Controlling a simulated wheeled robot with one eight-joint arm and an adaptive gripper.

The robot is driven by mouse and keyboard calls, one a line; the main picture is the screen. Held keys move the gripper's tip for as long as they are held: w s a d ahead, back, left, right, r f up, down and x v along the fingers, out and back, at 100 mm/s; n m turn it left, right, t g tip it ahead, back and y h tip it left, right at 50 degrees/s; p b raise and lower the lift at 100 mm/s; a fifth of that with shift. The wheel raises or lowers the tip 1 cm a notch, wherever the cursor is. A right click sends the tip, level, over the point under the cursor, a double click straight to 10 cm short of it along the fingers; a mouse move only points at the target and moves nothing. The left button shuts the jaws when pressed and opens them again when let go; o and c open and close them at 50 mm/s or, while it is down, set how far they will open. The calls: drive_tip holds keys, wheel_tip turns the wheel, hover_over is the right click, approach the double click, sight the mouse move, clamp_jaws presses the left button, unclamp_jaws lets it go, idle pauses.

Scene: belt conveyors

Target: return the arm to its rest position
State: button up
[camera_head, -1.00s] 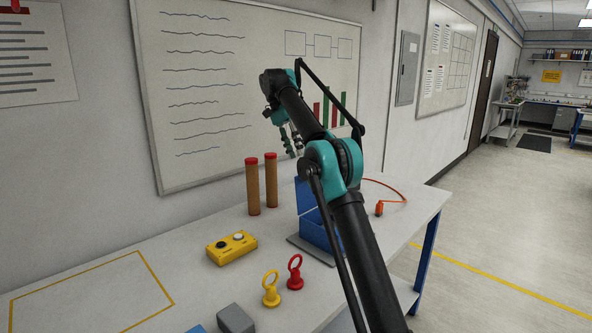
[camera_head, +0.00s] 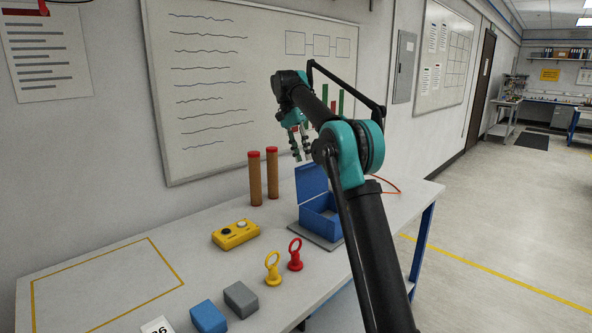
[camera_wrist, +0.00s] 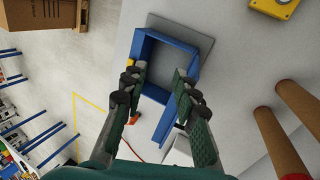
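My gripper (camera_head: 300,142) is raised at the back of the white worktable (camera_head: 205,285), on the end of my black and teal arm. In the wrist view my gripper (camera_wrist: 158,88) has its two green-padded fingers apart, with nothing seen between them. It points down over the blue box (camera_head: 320,222), which stands open on a grey plate, its lid raised at the back. The box also shows beyond the fingertips in the wrist view (camera_wrist: 180,50). My arm hides part of the box in the head view.
Two brown posts with red tops (camera_head: 263,178) stand left of the box. A yellow button box (camera_head: 235,235), yellow ring peg (camera_head: 273,270), red ring peg (camera_head: 295,255), blue block (camera_head: 208,316) and grey block (camera_head: 241,299) are nearer. The yellow-outlined area (camera_head: 107,285) is clear.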

drive_tip(key=s+d+f+n+t+y, duration=0.2)
drive_tip(key=s+d+f+n+t, duration=0.15)
drive_tip(key=s+d+f, duration=0.85)
drive_tip(key=s+d+f+n+t, duration=0.2)
drive_tip(key=s+f, duration=0.8)
drive_tip(key=s, duration=0.3)
drive_tip(key=s+d+f+n+t+y, duration=0.1)
drive_tip(key=s+d+f+n, duration=0.1)
drive_tip(key=s+f, duration=0.8)
drive_tip(key=s+d, duration=0.1)
drive_tip(key=s, duration=0.2)
drive_tip(key=shift+s+f+t, duration=0.2)
drive_tip(key=shift+f+t, duration=0.1)
drive_tip(key=shift+t, duration=0.05)
